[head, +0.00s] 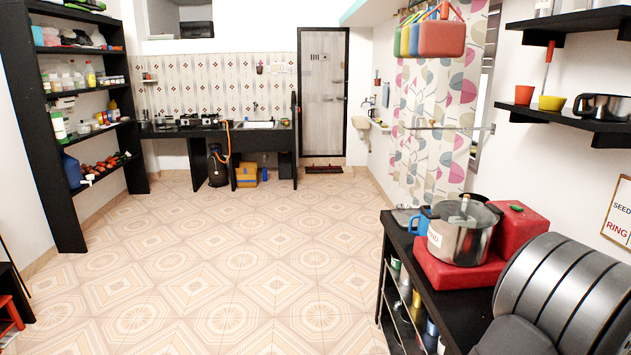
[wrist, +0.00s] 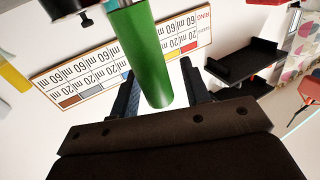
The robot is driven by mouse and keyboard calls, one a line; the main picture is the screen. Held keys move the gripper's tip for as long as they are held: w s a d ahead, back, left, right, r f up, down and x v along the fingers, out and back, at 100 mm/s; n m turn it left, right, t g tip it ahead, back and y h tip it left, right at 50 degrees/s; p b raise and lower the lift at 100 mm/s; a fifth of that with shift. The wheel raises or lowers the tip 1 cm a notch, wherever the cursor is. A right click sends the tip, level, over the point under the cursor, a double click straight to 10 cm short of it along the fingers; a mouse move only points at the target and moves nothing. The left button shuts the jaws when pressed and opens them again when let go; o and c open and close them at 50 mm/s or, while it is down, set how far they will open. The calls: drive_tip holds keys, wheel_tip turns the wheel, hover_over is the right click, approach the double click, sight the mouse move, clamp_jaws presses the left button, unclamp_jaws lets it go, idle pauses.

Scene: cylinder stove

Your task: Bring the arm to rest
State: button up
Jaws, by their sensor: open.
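My gripper (wrist: 158,70) shows in the wrist view, with its two dark fingers apart. A green cylinder (wrist: 143,50) appears between the fingers in the picture, with its rounded end toward the gripper's palm. Light wall shows between it and the right finger. I cannot tell how far beyond the fingers it is. The wrist view is upside down, as the lettering on the wall chart (wrist: 72,78) shows.
In the head view, a black table (head: 398,228) at the right bears a steel pot (head: 470,238) and a red block (head: 450,270). Black wall shelves (head: 570,122) hang above; they also show in the wrist view (wrist: 245,62). The tiled floor (head: 225,260) is clear.

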drive_tip(key=f, duration=0.1)
drive_tip(key=a+f, duration=0.1)
drive_tip(key=shift+s+f, duration=0.2)
drive_tip(key=shift+f, duration=0.1)
drive_tip(key=v, duration=1.1)
drive_tip(key=x, duration=1.2)
wheel_tip(320, 180, up, 11)
drive_tip(key=w+a+f+n+t+y, duration=0.4)
drive_tip(key=w+a+f, duration=0.3)
drive_tip(key=w+a, duration=0.5)
drive_tip(key=w+a+f+n+t+y, duration=0.35)
drive_tip(key=w+a+f, duration=0.35)
drive_tip(key=w+a, duration=0.45)
drive_tip(key=w+a+f+n+t+y, duration=0.1)
drive_tip(key=w+a+f+n+y, duration=0.1)
drive_tip(key=a, duration=0.7)
drive_tip(key=w+a+f+n+t+y, duration=0.2)
drive_tip(key=w+a+f+y, duration=0.1)
drive_tip(key=a, duration=0.7)
drive_tip(key=shift+w+f+y, duration=0.35)
drive_tip(key=shift+w+f, duration=0.15)
drive_tip(key=shift+f, duration=0.75)
